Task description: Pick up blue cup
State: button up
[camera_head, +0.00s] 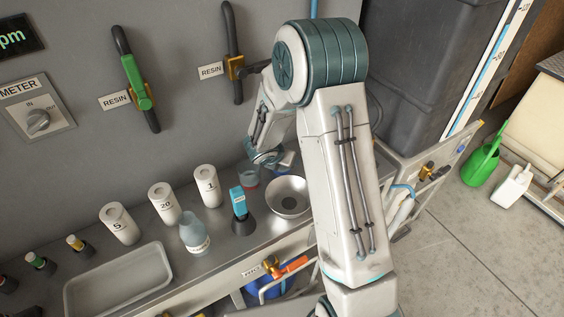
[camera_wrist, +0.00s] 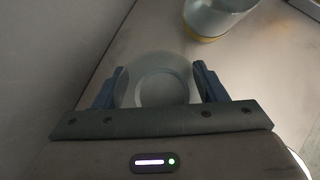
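In the head view my gripper (camera_head: 266,158) is low over the back of the metal counter, partly hidden by my own arm. A small cup (camera_head: 248,177) with a reddish part stands just below and left of it. In the wrist view my gripper (camera_wrist: 160,88) has its two dark blue fingers spread wide. A pale, greyish round cup (camera_wrist: 160,80) lies between them, seen from above; whether the fingers touch it is unclear. Its blue colour is not plain in this dim light. Another pale blue-grey cup (camera_wrist: 212,20) with a yellow bottom edge stands beyond, cut off at the top.
A metal bowl (camera_head: 288,204) stands right of the small cup. A bright blue item on a dark base (camera_head: 240,224), white numbered containers (camera_head: 207,187) and a blue-grey flask (camera_head: 194,236) stand to its left. A grey tray (camera_head: 117,284) lies farther left. The wall is close behind.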

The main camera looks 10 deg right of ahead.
jog(key=c, duration=0.6)
jog(key=shift+o, duration=0.2)
jog(key=shift+r, duration=0.2)
jog(key=shift+r, duration=0.8)
jog(key=shift+s+d+r+p, duration=0.1)
jog(key=shift+r+p, duration=0.1)
jog(key=shift+r, duration=0.45)
jog(key=shift+s+d+r+p, duration=0.1)
jog(key=shift+r+p, duration=0.1)
jog(key=shift+r, duration=0.4)
jog(key=s+d+r, duration=0.6)
jog(key=s+d, duration=0.1)
jog(key=d, duration=0.1)
jog(key=shift+d+r, duration=0.15)
jog(key=shift+r, duration=0.1)
jog(key=shift+s, duration=0.15)
